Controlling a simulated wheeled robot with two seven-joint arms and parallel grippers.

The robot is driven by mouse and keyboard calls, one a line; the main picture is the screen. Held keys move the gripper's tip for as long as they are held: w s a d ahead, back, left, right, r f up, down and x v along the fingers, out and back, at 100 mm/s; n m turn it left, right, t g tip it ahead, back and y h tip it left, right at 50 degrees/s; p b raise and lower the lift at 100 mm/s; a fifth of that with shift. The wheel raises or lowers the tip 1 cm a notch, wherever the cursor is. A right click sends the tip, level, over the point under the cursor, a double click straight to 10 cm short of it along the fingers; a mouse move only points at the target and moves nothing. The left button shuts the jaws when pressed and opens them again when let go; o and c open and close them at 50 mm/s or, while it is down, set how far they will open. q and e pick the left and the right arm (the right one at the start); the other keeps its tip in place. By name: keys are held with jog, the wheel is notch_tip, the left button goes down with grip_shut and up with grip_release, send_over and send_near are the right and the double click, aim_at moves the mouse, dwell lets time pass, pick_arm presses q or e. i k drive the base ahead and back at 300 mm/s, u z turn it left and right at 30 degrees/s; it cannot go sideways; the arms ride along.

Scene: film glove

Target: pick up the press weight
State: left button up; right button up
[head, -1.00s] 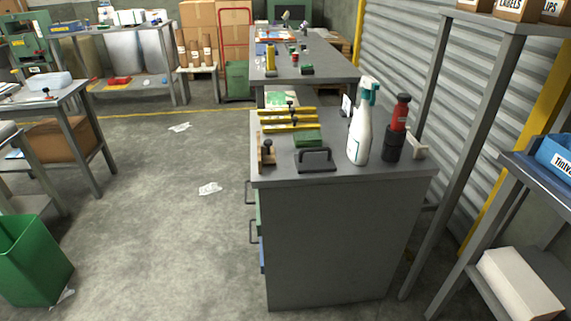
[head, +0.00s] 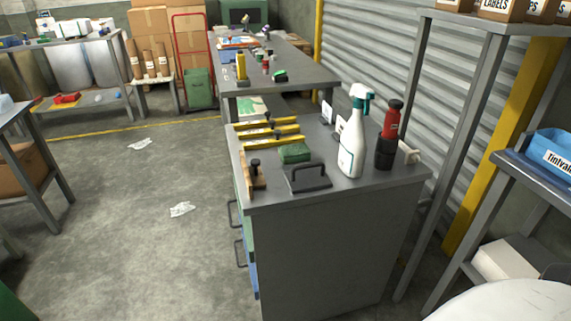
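The press weight appears to be the dark grey flat block with a raised bar handle (head: 307,180). It lies near the front edge of the grey cabinet top (head: 350,192). A green block (head: 294,153) sits just behind it, and a wooden tool with a dark knob (head: 253,176) lies to its left. A white spray bottle (head: 353,138) stands upright to its right. Neither of my grippers is in view.
A red and black bottle (head: 388,136) stands right of the spray bottle. Yellow bars (head: 268,132) lie behind the green block. A tall grey shelf frame (head: 452,140) stands right of the cabinet. Concrete floor is open to the left, with paper scraps (head: 181,209).

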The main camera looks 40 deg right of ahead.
aim_at(308, 177)
jog(key=i, duration=3.8)
jog(key=z, duration=4.5)
